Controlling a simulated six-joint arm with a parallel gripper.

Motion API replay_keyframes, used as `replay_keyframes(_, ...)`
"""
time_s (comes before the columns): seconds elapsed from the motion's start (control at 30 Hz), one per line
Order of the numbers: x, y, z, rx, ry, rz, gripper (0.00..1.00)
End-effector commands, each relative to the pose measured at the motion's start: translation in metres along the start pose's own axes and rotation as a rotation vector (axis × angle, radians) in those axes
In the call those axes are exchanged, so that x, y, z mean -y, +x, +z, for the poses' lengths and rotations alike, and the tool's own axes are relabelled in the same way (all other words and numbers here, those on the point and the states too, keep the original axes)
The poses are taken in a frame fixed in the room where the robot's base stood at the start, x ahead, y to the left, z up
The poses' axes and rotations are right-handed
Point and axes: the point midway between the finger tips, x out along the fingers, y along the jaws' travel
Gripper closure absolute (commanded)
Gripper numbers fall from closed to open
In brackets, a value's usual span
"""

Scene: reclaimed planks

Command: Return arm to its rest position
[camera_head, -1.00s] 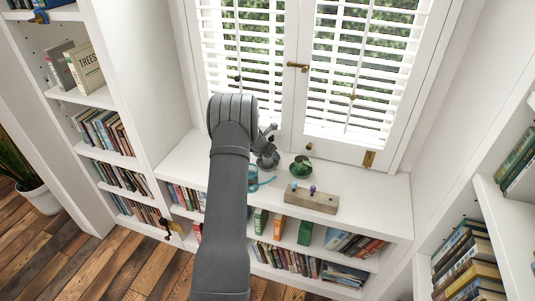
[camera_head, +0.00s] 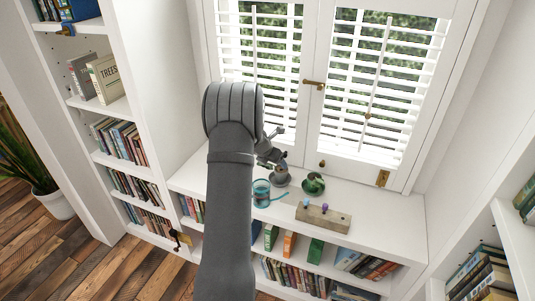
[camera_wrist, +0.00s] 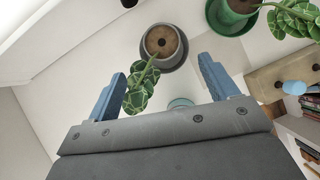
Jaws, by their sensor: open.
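My gripper (camera_wrist: 161,68) is open, its two blue fingers apart with nothing gripped between them. In the wrist view a grey pot (camera_wrist: 179,60) with soil and a patterned leafy plant (camera_wrist: 142,88) shows beyond the fingers. In the head view my grey arm reaches up the middle, and my gripper is small and partly hidden behind it, close to the grey pot (camera_head: 281,177) on the white sill-height shelf top (camera_head: 385,217).
A green pot (camera_head: 313,184) stands right of the grey pot. A teal cup-like vessel (camera_head: 262,193) stands left, close to my arm. A wooden block with coloured pegs (camera_head: 323,217) lies in front. Shuttered windows (camera_head: 375,80) rise behind; bookshelves flank both sides.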

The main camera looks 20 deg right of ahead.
Motion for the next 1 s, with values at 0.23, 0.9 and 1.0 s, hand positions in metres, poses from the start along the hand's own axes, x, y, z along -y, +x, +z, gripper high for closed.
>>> replay_keyframes(0.23, -0.001, -0.046, 0.0, 0.002, 0.0, 0.002, 0.21)
replay_keyframes(0.9, 0.0, -0.069, 0.0, 0.0, 0.0, 0.0, 0.21)
replay_keyframes(1.0, 0.0, -0.063, 0.0, -0.001, 0.0, -0.001, 0.21)
